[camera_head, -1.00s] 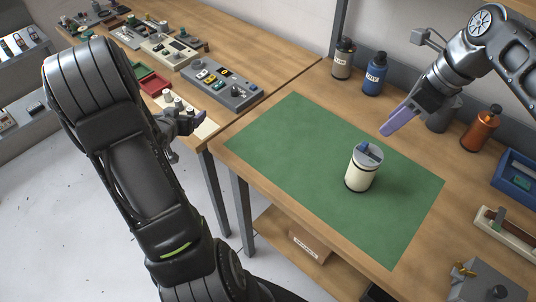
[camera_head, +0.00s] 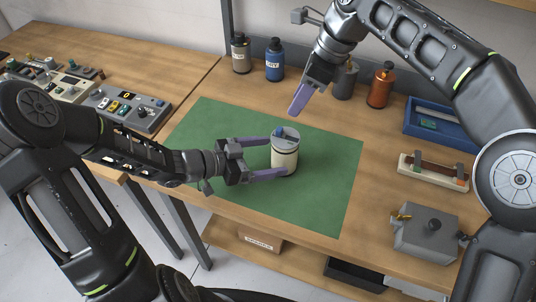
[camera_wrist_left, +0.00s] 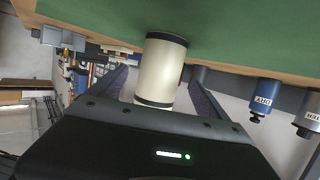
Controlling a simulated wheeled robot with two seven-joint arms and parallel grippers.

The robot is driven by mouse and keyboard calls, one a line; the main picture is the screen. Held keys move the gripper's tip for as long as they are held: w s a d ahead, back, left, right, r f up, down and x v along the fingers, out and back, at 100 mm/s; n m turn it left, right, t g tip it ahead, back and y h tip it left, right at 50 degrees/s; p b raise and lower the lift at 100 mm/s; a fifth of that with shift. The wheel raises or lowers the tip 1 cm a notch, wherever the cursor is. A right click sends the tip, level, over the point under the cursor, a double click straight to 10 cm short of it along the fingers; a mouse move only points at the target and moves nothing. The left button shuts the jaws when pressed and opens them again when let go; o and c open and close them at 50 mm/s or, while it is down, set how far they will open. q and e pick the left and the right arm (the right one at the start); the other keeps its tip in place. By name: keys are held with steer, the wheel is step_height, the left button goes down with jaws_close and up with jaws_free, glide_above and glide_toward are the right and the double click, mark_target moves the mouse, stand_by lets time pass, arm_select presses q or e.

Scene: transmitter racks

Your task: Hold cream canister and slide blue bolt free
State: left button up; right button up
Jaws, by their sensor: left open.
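The cream canister (camera_head: 286,158) stands upright on the green mat (camera_head: 330,190), with dark bands at top and bottom. The blue bolt (camera_head: 279,132) shows small on its grey top. My left gripper (camera_head: 274,157) is open, with one purple finger on the far side of the canister and one on the near side. In the left wrist view the canister (camera_wrist_left: 161,72) stands between the two dark fingers, with gaps beside it. My right gripper (camera_head: 300,99) is above the mat's far edge, apart from the canister; its fingers overlap in view, so its opening is unclear.
Behind the mat stand a dark bottle (camera_head: 241,54), a blue bottle (camera_head: 275,60), a grey bottle (camera_head: 346,82) and a copper bottle (camera_head: 380,86). At right are a blue tray (camera_head: 408,131), a cream holder (camera_head: 432,177) and a grey box (camera_head: 425,238). The mat around the canister is clear.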

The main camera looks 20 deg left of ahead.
mark_target(294, 152)
arm_select(q)
steer(key=shift+w+d, duration=0.1)
steer(key=shift+d, duration=0.05)
steer(key=x, duration=0.7)
steer(key=shift+w+d+f, duration=0.15)
steer(key=shift+w+d, duration=0.05)
steer(key=shift+c, duration=0.3)
steer(key=c, duration=1.8)
steer(key=shift+o, duration=0.2)
